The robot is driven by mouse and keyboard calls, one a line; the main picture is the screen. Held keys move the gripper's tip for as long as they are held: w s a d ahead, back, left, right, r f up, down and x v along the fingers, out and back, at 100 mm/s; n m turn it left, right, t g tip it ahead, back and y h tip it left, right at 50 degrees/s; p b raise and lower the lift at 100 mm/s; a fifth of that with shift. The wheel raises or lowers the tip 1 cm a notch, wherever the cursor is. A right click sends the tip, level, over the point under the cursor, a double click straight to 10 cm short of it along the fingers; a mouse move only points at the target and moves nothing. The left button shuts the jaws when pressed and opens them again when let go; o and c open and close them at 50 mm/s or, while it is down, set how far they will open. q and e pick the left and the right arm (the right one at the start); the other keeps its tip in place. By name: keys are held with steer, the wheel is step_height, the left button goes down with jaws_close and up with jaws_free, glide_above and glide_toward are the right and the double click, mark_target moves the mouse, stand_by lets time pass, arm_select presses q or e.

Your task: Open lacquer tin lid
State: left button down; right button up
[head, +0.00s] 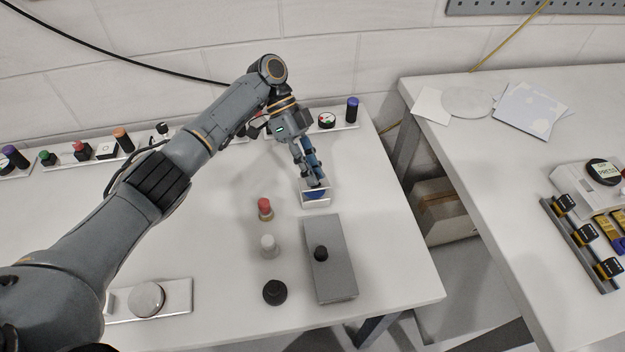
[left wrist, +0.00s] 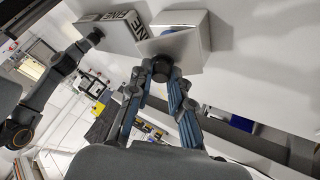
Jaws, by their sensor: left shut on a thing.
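A long grey box with a black knob (head: 336,280) lies nearer. Left of it stand a red-topped piece (head: 265,205), a white-topped piece (head: 268,243) and a black knob (head: 274,292). Several small parts line the back. A gap separates the second table (head: 480,150).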

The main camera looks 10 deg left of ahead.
arm_select(q)
steer(key=shift+w+a+r+g+h+b, duration=0.15)
steer(key=shift+w+g+h+b, duration=0.3)
steer(key=shift+g+b, duration=0.5)
steer(key=c, duration=1.2)
jaws_free()
steer(key=shift+r, duration=0.1)
step_height(320, 180, up, 10)
steer(key=shift+f, duration=0.1)
